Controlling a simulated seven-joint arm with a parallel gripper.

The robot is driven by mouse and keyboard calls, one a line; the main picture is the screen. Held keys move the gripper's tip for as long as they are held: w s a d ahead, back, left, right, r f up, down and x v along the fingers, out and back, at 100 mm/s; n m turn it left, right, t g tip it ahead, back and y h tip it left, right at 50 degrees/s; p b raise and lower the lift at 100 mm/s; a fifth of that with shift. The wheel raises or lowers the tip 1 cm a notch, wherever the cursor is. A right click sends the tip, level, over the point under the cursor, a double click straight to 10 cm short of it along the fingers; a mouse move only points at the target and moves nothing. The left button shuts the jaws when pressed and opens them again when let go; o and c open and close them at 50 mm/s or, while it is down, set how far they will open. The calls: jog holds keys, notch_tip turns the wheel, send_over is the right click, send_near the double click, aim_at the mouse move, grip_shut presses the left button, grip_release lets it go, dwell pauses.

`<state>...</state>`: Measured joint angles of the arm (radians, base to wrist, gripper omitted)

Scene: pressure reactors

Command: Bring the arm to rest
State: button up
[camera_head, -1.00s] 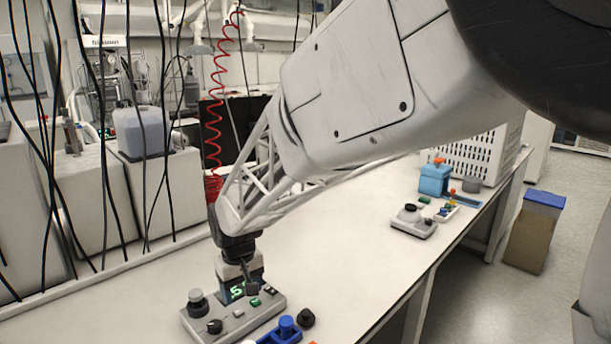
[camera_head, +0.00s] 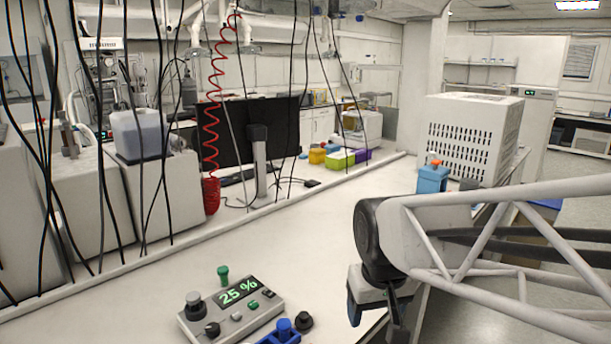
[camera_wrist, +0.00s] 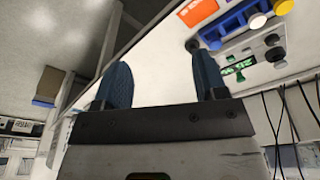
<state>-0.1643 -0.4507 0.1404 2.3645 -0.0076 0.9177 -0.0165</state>
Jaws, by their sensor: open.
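My gripper (camera_head: 374,310) hangs at the bench's front edge in the head view, right of the control box and apart from it. In the wrist view my gripper (camera_wrist: 163,85) shows two blue fingers spread wide with nothing between them. My lattice forearm reaches in from the right. The grey control box (camera_head: 232,312) stands on the bench at lower left, its green display reading 25 %. It also shows in the wrist view (camera_wrist: 262,66) at upper right.
A blue holder (camera_head: 284,330) and a black knob (camera_head: 304,320) sit beside the control box. A perforated white case (camera_head: 470,135) and a blue container (camera_head: 432,180) stand at the back right. A monitor (camera_head: 250,135) stands at the back. The middle of the bench is clear.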

jog(key=s+d+m, duration=0.2)
jog(key=s+d, duration=0.5)
jog(key=s, duration=0.3)
jog(key=shift+f+t, duration=0.2)
jog(key=shift+t, duration=0.1)
